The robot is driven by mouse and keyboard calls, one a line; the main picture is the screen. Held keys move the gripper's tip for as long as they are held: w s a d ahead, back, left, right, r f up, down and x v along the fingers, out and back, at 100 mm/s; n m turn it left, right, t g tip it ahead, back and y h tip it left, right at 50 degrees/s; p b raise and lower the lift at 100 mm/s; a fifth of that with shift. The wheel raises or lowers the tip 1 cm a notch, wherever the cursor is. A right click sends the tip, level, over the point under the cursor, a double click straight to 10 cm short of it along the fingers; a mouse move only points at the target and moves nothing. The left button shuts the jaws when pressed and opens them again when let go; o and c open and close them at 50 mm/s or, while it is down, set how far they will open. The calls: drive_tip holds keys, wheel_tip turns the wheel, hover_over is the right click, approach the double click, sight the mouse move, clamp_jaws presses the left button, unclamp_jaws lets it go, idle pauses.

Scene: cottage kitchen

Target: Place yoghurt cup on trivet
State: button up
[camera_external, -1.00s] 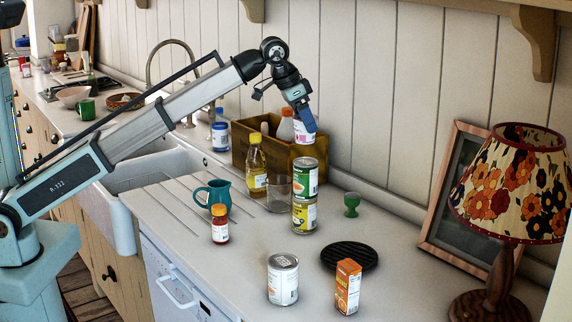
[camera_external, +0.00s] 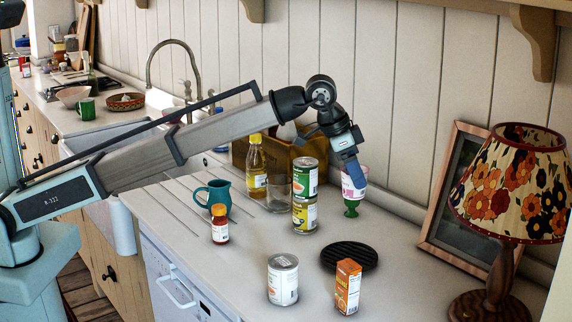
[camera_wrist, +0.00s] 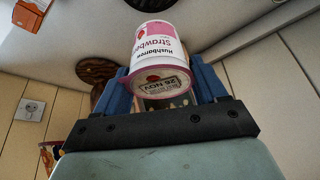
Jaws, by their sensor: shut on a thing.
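My gripper (camera_external: 352,168) is shut on the yoghurt cup (camera_external: 357,188), a white and pink cup, and holds it in the air near the back wall. In the wrist view the cup (camera_wrist: 158,60) sits between the two blue fingers, with its printed lid end facing the camera. The trivet (camera_external: 340,250), a round black ribbed disc, lies on the counter nearer the front, below the cup in the picture. Its right front part is hidden by the orange carton. A dark edge of the trivet (camera_wrist: 155,4) shows at the top of the wrist view.
An orange carton (camera_external: 347,287) and a tin (camera_external: 283,280) stand in front of the trivet. Two stacked cans (camera_external: 305,195) stand left of my gripper. A green egg cup (camera_external: 351,208) shows just under the yoghurt cup. A lamp (camera_external: 510,190) and leaning frame (camera_external: 455,190) are right.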

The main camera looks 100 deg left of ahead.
hover_over(349, 255)
wheel_tip(349, 255, down, 16)
drive_tip(key=shift+f, duration=0.1)
idle(0.7)
drive_tip(key=shift+f, duration=0.1)
drive_tip(key=o, duration=1.1)
drive_tip(key=shift+o, duration=0.2)
drive_tip(key=v, duration=1.2)
drive_tip(key=shift+w, duration=0.1)
